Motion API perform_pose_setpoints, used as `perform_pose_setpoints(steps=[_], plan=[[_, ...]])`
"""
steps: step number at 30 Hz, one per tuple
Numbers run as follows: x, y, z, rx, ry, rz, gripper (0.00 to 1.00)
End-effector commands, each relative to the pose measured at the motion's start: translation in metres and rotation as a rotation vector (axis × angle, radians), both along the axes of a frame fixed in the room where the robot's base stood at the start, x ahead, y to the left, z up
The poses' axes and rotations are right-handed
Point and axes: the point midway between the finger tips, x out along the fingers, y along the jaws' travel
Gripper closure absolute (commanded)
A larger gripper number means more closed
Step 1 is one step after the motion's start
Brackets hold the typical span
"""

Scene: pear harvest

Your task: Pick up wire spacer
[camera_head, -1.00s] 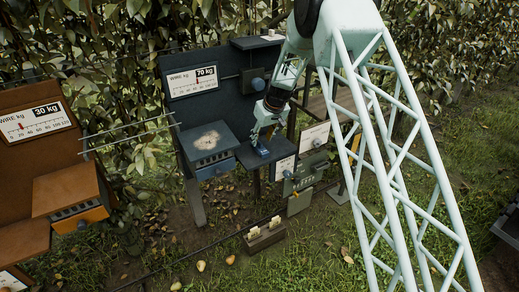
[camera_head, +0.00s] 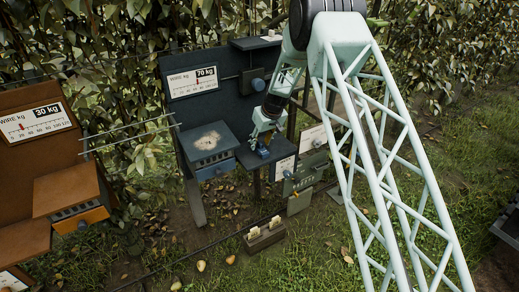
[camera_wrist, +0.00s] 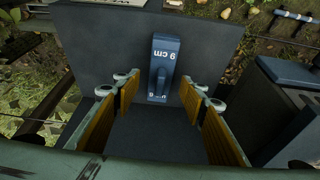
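The wire spacer (camera_wrist: 165,68) is a small dark blue block with a raised grip and white lettering in cm, standing out from a dark grey shelf (camera_wrist: 150,135). In the head view the spacer (camera_head: 262,153) is a small blue shape on the shelf below the 70 kg board. My gripper (camera_wrist: 160,88) is open, with its yellow-padded fingers apart on either side of the spacer's line. No finger clearly touches it. In the head view my gripper (camera_head: 262,138) is just above the spacer and partly hides it.
A blue-grey box (camera_head: 208,143) stands left of the shelf, under the 70 kg board (camera_head: 193,82). Hanging signs (camera_head: 304,180) are close on the right. A brown 30 kg station (camera_head: 66,190) is farther left. A wooden tray (camera_head: 262,240) lies on the grass below.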

Motion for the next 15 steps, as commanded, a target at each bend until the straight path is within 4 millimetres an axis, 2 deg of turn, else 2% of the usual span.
perform_pose_setpoints(steps=[6, 15], plan=[[0.004, 0.003, -0.015, -0.001, 0.001, 0.000, 0.61], [0.006, 0.004, -0.020, -0.001, 0.001, 0.000, 0.61]])
